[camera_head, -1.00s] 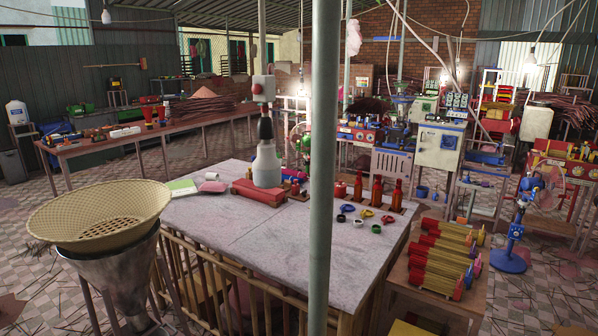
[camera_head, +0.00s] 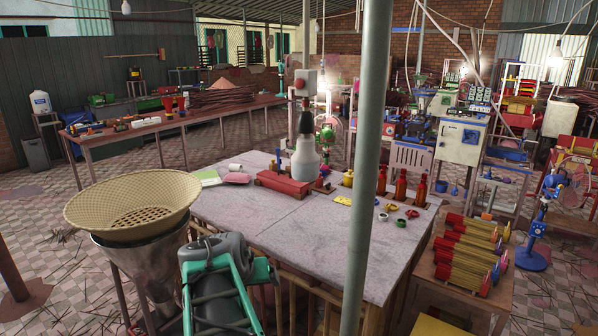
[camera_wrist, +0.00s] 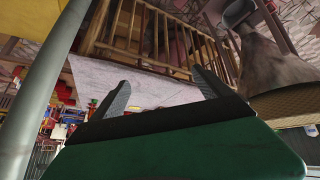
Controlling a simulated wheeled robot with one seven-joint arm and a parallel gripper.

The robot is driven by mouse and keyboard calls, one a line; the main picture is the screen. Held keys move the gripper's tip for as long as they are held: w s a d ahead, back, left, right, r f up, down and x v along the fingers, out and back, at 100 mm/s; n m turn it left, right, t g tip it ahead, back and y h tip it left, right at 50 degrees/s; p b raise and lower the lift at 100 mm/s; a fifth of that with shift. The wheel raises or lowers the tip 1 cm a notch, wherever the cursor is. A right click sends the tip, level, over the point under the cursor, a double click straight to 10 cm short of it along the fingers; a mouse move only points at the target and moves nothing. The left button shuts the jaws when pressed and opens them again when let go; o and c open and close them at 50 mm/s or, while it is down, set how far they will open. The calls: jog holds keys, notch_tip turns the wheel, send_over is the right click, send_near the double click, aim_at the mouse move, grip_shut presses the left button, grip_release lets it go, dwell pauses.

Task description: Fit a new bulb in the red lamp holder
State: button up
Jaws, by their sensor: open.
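I cannot make out for certain which thing is the red lamp holder, or any loose new bulb. Lit bulbs hang on cords at the back, one behind the worktable (camera_head: 325,87), one at the right (camera_head: 464,68) and another farther right (camera_head: 556,60). An unlit-looking bulb (camera_head: 126,7) hangs at the top left. My gripper (camera_wrist: 160,78) shows in the wrist view, its two grey fingers wide apart with nothing between them. In the head view my green arm end is low in front of the worktable (camera_head: 240,215); its fingertips cannot be made out there.
A grey pole (camera_head: 368,150) stands close in front of the worktable. A basket (camera_head: 132,205) sits on a metal funnel at left. A red block (camera_head: 283,187), a pale bottle-like thing (camera_head: 305,160) and red bottles (camera_head: 400,186) are on or over the table. Floor at left is fairly open.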

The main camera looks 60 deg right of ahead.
aim_at(300, 162)
jog(key=s+d+r+m+h, duration=0.1)
jog(key=d+r+m+h, duration=0.1)
jog(key=d+r, duration=0.3)
jog(key=s+d+r+m+g+h, duration=0.1)
jog(key=d+r+h, duration=0.4)
jog(key=r, duration=0.7)
jog(key=s+d+r+m+h, duration=0.2)
jog(key=d+r+h, duration=0.2)
jog(key=r, duration=0.4)
jog(key=shift+s+d+r+m, duration=0.2)
jog(key=shift+d+r+m, duration=0.1)
jog(key=shift+d+r, duration=0.15)
jog(key=d+p, duration=0.1)
jog(key=d, duration=0.1)
jog(key=d+p, duration=0.1)
jog(key=d, duration=0.1)
jog(key=d+p, duration=0.1)
jog(key=d, duration=0.1)
jog(key=shift+w+d, duration=0.25)
jog(key=shift+d, duration=0.1)
jog(key=shift+w+d+f, duration=0.1)
jog(key=shift+d, duration=0.4)
jog(key=shift+c, duration=0.6)
jog(key=c, duration=1.4)
